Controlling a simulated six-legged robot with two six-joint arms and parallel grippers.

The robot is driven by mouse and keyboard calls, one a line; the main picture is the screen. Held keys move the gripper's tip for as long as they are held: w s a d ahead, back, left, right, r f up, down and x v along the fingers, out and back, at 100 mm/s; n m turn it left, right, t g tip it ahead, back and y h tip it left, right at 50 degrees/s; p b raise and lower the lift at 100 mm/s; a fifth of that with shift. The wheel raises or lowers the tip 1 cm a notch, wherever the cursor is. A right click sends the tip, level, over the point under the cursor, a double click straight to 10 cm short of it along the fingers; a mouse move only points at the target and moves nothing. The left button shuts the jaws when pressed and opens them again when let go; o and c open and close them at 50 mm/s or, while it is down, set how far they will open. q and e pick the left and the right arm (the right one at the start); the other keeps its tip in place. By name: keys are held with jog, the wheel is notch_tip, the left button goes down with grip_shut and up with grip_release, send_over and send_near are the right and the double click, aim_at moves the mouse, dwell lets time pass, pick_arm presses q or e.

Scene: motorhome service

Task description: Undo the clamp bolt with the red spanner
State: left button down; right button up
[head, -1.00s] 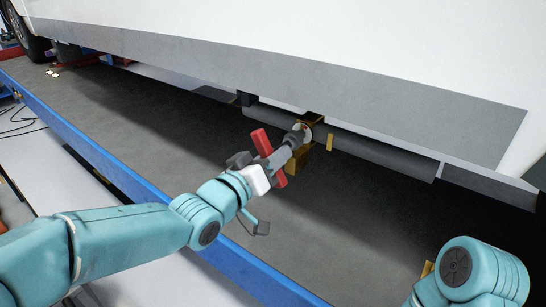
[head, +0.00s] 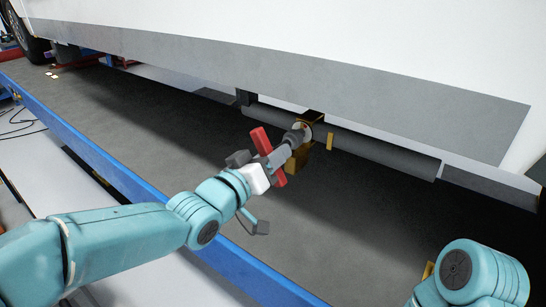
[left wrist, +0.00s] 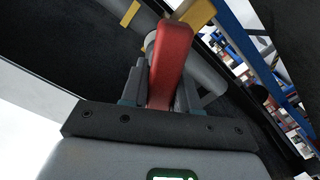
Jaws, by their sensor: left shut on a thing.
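The red spanner (head: 261,140) shows as a red bar across my left gripper (head: 276,160), below the side of the motorhome. A grey shaft runs from there up to a round pale end at the brass-coloured clamp (head: 318,118) on a grey tube (head: 375,150). In the left wrist view the red spanner (left wrist: 172,60) stands between the two fingers of my left gripper (left wrist: 160,95), which is shut on it. The bolt itself is hidden, so I cannot tell how the spanner sits on it. My right arm enters at bottom right; its gripper is out of view.
The white motorhome body (head: 400,50) with its grey skirt (head: 300,85) overhangs the work area. A dark platform (head: 120,115) with a blue edge (head: 100,155) lies below. A small brass tab (head: 330,142) hangs by the tube. The platform to the left is mostly clear.

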pick_arm(q)
jog(key=shift+r, duration=0.1)
jog(key=shift+x, duration=1.2)
jog(key=shift+r+n+p, duration=0.1)
jog(key=shift+n+p, duration=0.45)
jog(key=shift+n, duration=0.65)
jog(key=shift+n+p, duration=0.3)
jog(key=shift+n, duration=0.9)
